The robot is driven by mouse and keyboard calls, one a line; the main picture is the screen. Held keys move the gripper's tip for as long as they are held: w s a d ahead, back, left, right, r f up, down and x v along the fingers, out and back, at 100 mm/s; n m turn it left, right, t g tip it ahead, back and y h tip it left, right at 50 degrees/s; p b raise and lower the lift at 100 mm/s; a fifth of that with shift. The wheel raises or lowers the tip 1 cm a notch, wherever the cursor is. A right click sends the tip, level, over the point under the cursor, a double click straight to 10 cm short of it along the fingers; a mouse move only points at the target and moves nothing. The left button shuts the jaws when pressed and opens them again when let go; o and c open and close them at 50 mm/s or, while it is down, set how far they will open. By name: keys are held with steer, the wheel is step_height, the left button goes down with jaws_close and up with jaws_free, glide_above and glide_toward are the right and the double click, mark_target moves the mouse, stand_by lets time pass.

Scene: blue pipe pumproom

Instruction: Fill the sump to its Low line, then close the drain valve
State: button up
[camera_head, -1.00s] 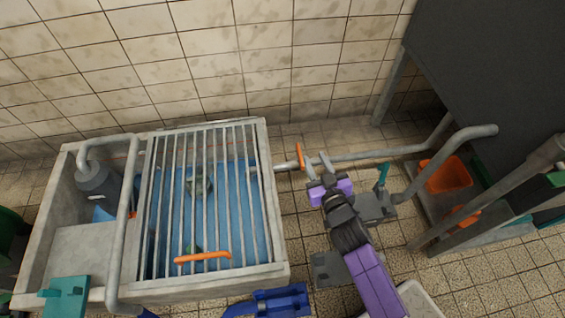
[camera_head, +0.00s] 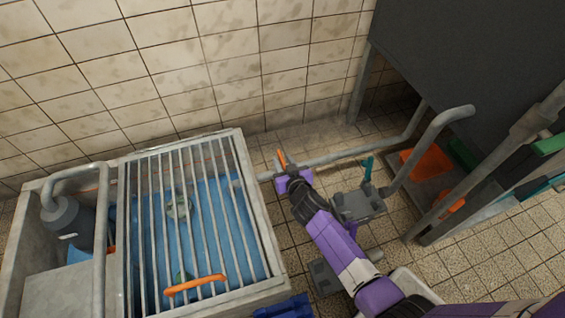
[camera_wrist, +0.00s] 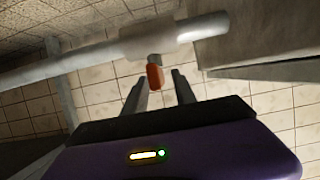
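The sump (camera_head: 248,200) is a pale basin under a metal grate, with blue water visible between the bars. I cannot make out a Low line. A pipe (camera_head: 335,155) leaves its right side and carries an orange lever (camera_head: 282,158), seemingly the drain valve's. My gripper (camera_head: 291,178) is at this lever and partly covers it in the head view. In the wrist view, my gripper (camera_wrist: 158,85) is open, its two fingers apart. The orange lever (camera_wrist: 155,77) shows between the fingertips, below the pipe (camera_wrist: 165,37). Whether a finger touches it is unclear.
An orange handle (camera_head: 195,285) lies on the grate. A grey fitting with a teal lever (camera_head: 368,168) stands right of my gripper. A bent pipe (camera_head: 430,135), an orange bin (camera_head: 427,160) and a dark panel (camera_head: 470,50) are farther right. A blue object (camera_head: 285,307) sits at the bottom edge.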

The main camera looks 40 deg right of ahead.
steer(key=shift+w+d+f, duration=0.15)
steer(key=shift+w+d, duration=0.05)
steer(key=shift+w, duration=0.15)
jaws_close()
steer(key=p, duration=0.2)
steer(key=shift+r+n+y+p, duration=0.25)
steer(key=shift+n+y+p, duration=0.05)
steer(key=n+y+p, duration=0.1)
steer(key=y+p, duration=0.1)
steer(key=p, duration=0.5)
steer(key=shift+w+n+t, duration=0.15)
steer(key=shift+n+t, duration=0.25)
steer(key=shift+n+y+p, duration=0.3)
steer(key=shift+y+p, duration=0.1)
steer(key=shift+p, duration=0.2)
steer(key=shift+f+n+y, duration=0.2)
steer(key=shift+n+y, duration=0.3)
steer(key=shift+a, duration=0.1)
